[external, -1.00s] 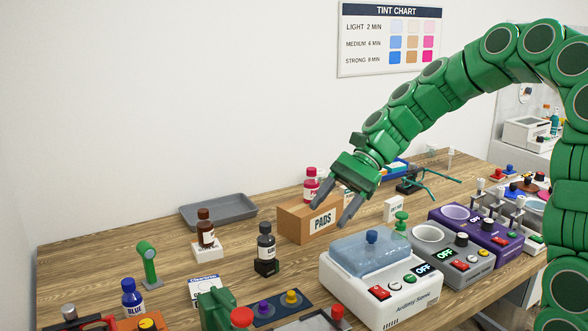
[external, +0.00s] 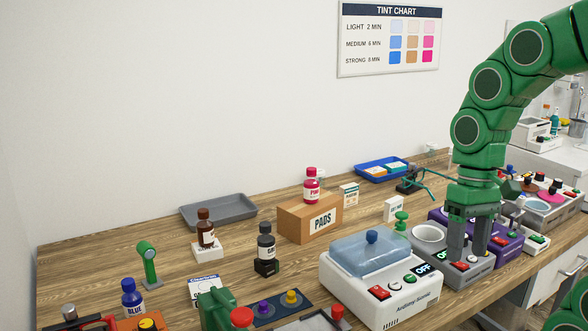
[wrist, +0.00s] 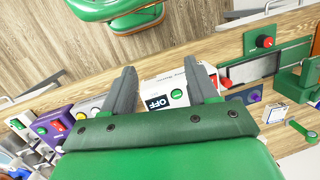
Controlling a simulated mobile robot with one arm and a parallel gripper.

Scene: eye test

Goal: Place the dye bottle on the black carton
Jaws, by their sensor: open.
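In the external view a dark bottle with a pale label and black cap (external: 266,243) stands upright, apparently on top of the small black carton (external: 266,268). Other bottles are a pink one (external: 312,188) on the PADS box, a brown one (external: 205,230) on a white box, and a blue one (external: 132,300) at front left. My gripper (external: 467,252) is open and empty, far right of the black carton, pointing down over the grey device. In the wrist view my gripper's fingers (wrist: 163,76) are spread, with no bottle between them.
A grey device (external: 446,268) and purple device (external: 508,246) are by my gripper. A grey tray (external: 218,211) stands behind. Bare wood shows around the carton.

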